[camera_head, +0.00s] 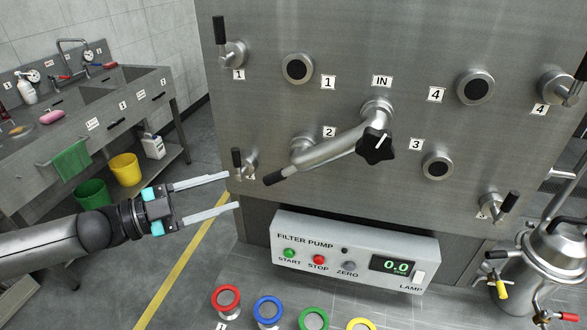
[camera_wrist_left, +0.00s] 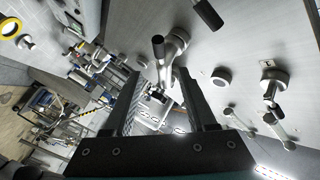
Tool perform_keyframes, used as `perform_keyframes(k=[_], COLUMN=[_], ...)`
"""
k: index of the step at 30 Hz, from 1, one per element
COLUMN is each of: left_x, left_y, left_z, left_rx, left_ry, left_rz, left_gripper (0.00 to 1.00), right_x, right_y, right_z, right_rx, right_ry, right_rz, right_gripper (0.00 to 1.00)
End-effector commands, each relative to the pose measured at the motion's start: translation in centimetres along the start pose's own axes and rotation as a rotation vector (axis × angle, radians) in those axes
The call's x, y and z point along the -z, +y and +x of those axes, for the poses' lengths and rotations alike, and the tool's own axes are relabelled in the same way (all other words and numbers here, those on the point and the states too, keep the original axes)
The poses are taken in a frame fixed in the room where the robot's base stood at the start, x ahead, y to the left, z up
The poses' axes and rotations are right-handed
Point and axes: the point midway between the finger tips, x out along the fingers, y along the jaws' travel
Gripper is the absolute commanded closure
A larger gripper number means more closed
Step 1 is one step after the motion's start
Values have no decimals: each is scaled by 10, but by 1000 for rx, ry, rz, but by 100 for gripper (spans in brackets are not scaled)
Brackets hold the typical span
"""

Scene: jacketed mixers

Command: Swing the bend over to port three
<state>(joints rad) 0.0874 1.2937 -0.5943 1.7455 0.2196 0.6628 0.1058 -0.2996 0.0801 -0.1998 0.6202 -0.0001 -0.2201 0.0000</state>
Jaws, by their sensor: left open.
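The bend (camera_head: 335,148) is a steel pipe on the steel panel. It runs from the IN port (camera_head: 377,106) down-left to port two (camera_head: 302,143), whose opening it covers. A black star knob (camera_head: 376,145) is at its upper right, and a black grip (camera_head: 276,176) sticks out at its lower left. Port three (camera_head: 438,165), lower right of the knob, is an uncovered round socket with a dark middle. My left gripper (camera_head: 232,191) is open and empty, left of the black grip and apart from it. Its spread fingers also show in the left wrist view (camera_wrist_left: 158,74).
A small valve with a black handle (camera_head: 237,163) stands close above my left fingertips. Ports one (camera_head: 298,68) and four (camera_head: 475,86) are uncovered. The filter pump box (camera_head: 355,252) juts out below the panel. A sink bench (camera_head: 95,110) stands at the left.

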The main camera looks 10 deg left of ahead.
Motion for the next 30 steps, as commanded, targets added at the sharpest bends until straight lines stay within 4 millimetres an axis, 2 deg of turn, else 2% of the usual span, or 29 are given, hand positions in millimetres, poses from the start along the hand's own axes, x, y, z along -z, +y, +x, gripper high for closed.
perform_keyframes(k=[11, 27, 30], left_x=[1, 2, 1], left_y=[-1, -1, 0], left_z=[42, 128, 139], left_rx=[4, 2, 3], left_ry=[4, 2, 1], left_rz=[0, 1, -1], left_gripper=[43, 43, 43], right_x=[0, 1, 1], right_y=[0, 0, 0], right_z=[-5, -20, -21], right_rx=[0, 1, 1], right_ry=[-1, -1, -1], right_rz=[0, 0, 0], right_gripper=[48, 48, 48])
